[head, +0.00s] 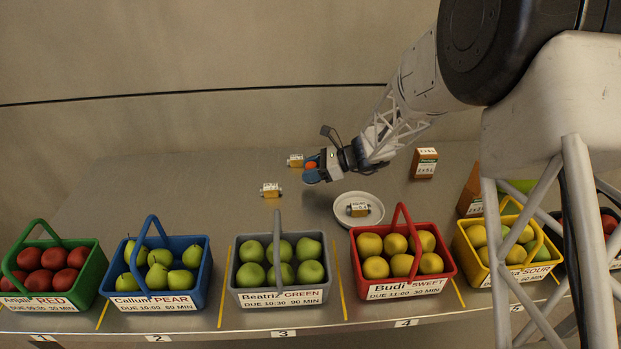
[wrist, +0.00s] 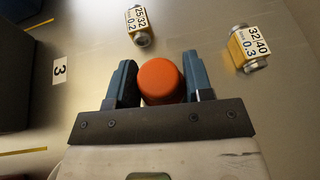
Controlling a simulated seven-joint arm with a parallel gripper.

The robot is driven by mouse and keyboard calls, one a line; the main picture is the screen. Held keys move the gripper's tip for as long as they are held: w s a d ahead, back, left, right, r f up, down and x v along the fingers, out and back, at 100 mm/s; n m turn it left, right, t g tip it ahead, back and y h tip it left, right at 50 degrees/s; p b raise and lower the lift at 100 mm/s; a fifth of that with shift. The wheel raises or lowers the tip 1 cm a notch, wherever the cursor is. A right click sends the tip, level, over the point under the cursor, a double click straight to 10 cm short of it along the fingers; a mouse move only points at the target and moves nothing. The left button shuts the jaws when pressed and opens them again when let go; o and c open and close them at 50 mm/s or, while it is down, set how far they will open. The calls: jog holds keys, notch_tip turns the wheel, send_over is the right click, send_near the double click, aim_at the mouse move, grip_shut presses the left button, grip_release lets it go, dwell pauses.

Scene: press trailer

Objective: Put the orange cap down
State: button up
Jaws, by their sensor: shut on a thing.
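The orange cap (wrist: 160,81) is round and sits between the two blue fingers of my gripper (wrist: 157,84) in the wrist view. My gripper (head: 319,171) is shut on the cap, which also shows as a small orange spot (head: 311,165) in the head view. The gripper is over the back middle of the grey table, left of and behind the white plate. I cannot tell whether the cap touches the table.
A brown carton (head: 424,163) stands to the right. Fruit baskets line the front edge. The table's left back is clear.

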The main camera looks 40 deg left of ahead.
aim_at(311, 188)
jog(key=shift+f, duration=1.55)
jog(key=shift+f, duration=0.15)
jog(key=o, duration=1.2)
jog(key=shift+c, duration=0.2)
jog(key=shift+w+d+r, duration=0.1)
jog(key=shift+r, duration=0.1)
jog(key=v, duration=1.1)
jog(key=shift+w+d+r, duration=0.15)
jog(key=shift+d+r, duration=0.1)
